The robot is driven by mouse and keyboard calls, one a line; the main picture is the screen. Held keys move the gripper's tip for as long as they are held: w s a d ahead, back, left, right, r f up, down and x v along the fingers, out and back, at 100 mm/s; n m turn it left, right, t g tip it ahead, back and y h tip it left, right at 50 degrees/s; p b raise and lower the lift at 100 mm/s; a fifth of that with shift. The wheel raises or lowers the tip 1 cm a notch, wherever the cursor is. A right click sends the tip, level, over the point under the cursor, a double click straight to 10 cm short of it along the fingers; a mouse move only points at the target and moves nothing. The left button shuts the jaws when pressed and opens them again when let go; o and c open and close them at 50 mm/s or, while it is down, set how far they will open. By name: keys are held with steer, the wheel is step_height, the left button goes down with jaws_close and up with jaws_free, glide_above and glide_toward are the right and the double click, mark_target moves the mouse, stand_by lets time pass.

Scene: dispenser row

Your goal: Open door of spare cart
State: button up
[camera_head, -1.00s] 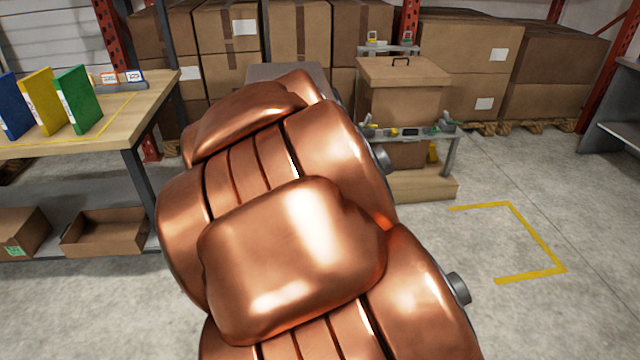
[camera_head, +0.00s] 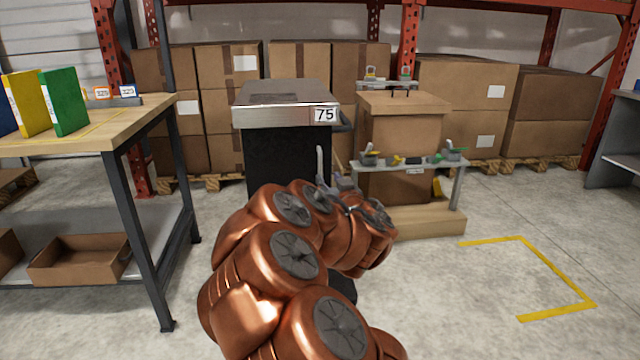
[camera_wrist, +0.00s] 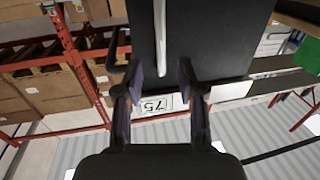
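A dark cart (camera_head: 275,158) with a metal top and a label reading 75 stands in the middle of the head view. I cannot tell from its label whether it is the spare cart. Its dark front (camera_wrist: 205,40) fills the upper middle of the wrist view, seen upside down. A silver vertical bar handle (camera_wrist: 160,35) is on that front, also partly visible in the head view (camera_head: 320,163). My gripper (camera_wrist: 161,82) is open, one finger on either side of the bar's line, with visible gaps. In the head view my arm hides the cart's lower front.
A wooden-topped workbench (camera_head: 130,110) with binders stands at the left. Boxes on pallets line the back. Floor with yellow marking (camera_head: 560,270) is clear at the right.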

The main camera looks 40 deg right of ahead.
mark_target(321, 171)
steer(key=shift+b+x, duration=1.1)
steer(key=shift+x, duration=2.8)
steer(key=shift+w+a, duration=0.1)
steer(key=shift+c, duration=0.3)
steer(key=shift+f, duration=0.1)
jaws_close()
